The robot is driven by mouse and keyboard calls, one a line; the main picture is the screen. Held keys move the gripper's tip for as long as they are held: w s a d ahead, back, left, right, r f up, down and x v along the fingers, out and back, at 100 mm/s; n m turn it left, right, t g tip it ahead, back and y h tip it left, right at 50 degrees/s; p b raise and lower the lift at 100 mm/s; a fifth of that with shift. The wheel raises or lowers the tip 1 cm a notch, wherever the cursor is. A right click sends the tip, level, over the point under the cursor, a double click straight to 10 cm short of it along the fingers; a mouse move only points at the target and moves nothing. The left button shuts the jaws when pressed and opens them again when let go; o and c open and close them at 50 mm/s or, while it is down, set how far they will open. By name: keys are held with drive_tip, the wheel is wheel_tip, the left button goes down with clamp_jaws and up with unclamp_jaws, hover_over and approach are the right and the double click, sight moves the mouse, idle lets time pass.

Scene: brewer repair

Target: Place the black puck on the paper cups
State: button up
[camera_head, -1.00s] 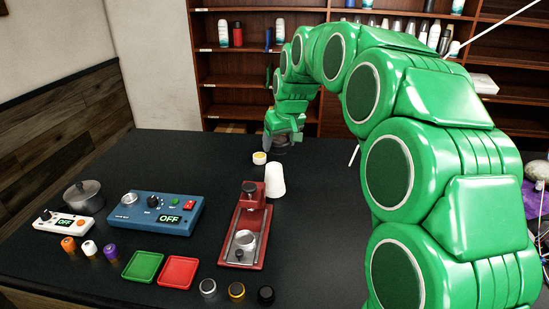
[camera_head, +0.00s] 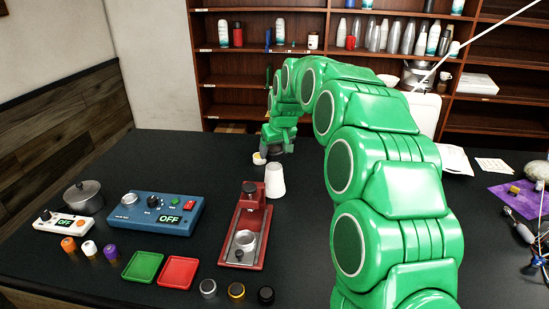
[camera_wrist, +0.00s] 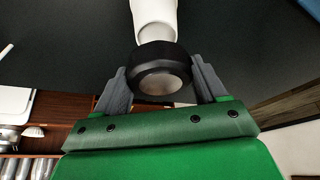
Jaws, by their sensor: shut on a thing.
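My gripper (camera_head: 272,150) is at the far part of the dark table and is shut on the black puck. In the wrist view the gripper (camera_wrist: 162,78) has its two grey fingers on either side of the black puck (camera_wrist: 160,58), a thick black ring with a paler, brownish centre. The white paper cups (camera_head: 275,180) stand upside down as a stack behind the red press, nearer the camera than my gripper. In the wrist view the white cups (camera_wrist: 154,14) show just beyond the puck; I cannot tell whether they touch.
The red press (camera_head: 248,225) is close in front of the cups. Red (camera_head: 178,271) and green trays (camera_head: 143,266), a blue control box (camera_head: 155,211) and several knobs lie left and in front.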

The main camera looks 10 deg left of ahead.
sight(275, 157)
drive_tip(key=shift+f, duration=1.55)
drive_tip(key=shift+f, duration=0.1)
drive_tip(key=o, duration=1.4)
drive_tip(key=v, duration=1.1)
drive_tip(key=s+d+m+g, duration=0.1)
drive_tip(key=s+d, duration=0.3)
drive_tip(key=s, duration=0.4)
drive_tip(key=s+d+m+g+h, duration=0.1)
drive_tip(key=s+d, duration=0.4)
drive_tip(key=s, duration=0.3)
drive_tip(key=s+d+g, duration=0.1)
drive_tip(key=s+d, duration=0.3)
drive_tip(key=s, duration=0.4)
drive_tip(key=s+d+f+m+g, duration=0.1)
drive_tip(key=s+d+f, duration=0.1)
drive_tip(key=s, duration=0.7)
drive_tip(key=s+d+f+m+g+h, duration=0.1)
drive_tip(key=s+d, duration=0.3)
drive_tip(key=s, duration=0.5)
drive_tip(key=s+d+f+m, duration=0.2)
drive_tip(key=s+d+f, duration=0.1)
drive_tip(key=s, duration=0.7)
drive_tip(key=shift+d+f+g, duration=0.3)
drive_tip(key=shift+f+g, duration=0.05)
drive_tip(key=shift+g, duration=0.05)
drive_tip(key=shift+o, duration=0.2)
